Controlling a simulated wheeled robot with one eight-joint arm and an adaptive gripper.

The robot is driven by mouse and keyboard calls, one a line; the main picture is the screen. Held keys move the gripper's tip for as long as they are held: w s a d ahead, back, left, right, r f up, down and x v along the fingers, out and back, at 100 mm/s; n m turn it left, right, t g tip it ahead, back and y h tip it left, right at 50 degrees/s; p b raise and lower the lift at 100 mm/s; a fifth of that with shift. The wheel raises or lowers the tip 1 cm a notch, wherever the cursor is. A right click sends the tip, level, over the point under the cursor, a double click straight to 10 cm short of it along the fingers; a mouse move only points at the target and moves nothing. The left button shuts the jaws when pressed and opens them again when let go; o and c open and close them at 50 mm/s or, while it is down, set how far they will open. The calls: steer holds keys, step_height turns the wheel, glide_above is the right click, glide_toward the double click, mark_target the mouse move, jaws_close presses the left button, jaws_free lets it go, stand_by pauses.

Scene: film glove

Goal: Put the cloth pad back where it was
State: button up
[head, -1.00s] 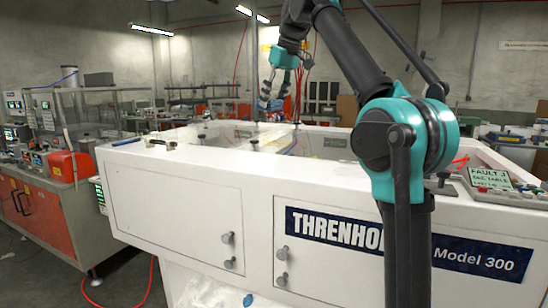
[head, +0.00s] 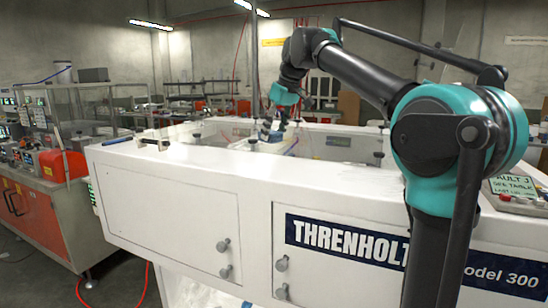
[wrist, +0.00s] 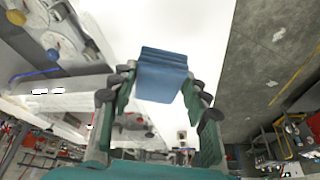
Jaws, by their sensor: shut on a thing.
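The cloth pad (wrist: 162,76) is a folded blue block in the wrist view. My gripper (wrist: 160,88) is shut on it, with one finger at each side and the pad sticking out past the fingertips. In the head view my gripper (head: 275,124) points down over the open top of the white THRENHOLT machine (head: 160,190). The pad shows small and blue at its fingertips (head: 268,135). Whether the pad touches anything below it is too small to tell.
The machine's raised white rim (head: 330,165) surrounds its recessed top. Dark knobs (head: 252,145) stand along the opening. An orange bench with equipment (head: 40,205) stands at left. A thin upright pole (head: 255,70) rises behind my gripper.

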step_height(320, 180, down, 8)
steer(key=shift+f, duration=0.25)
stand_by(0.4)
steer(key=o, duration=1.2)
steer(key=v, duration=1.2)
